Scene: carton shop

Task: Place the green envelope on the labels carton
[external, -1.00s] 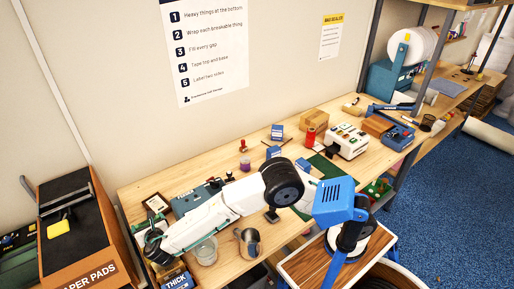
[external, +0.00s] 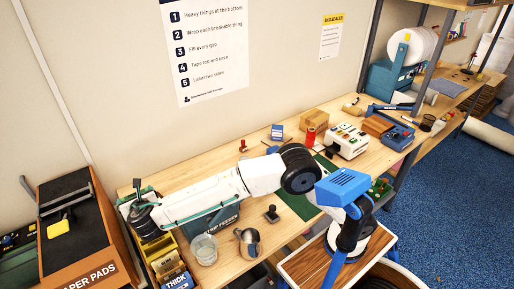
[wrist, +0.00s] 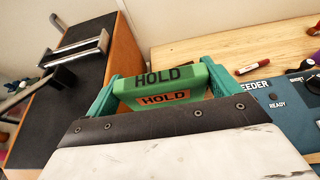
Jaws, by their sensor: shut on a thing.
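My gripper (wrist: 162,88) is shut on the green envelope (wrist: 158,76), which shows as a thick green piece with HOLD in black on its upper face and again on an orange label in front. The teal fingers clasp it at both ends. In the external view my gripper (external: 138,198) is above the left end of the bench, and the envelope is too small there to make out surely. I cannot pick out a labels carton by its lettering. A plain brown carton (external: 314,118) stands at the back of the bench.
The teal strip feeder (external: 217,222) is under my forearm. A clear cup (external: 204,250), a metal jug (external: 248,243) and a yellow bin (external: 157,252) stand near the front edge. The paper pads rack (external: 80,262) is at the left.

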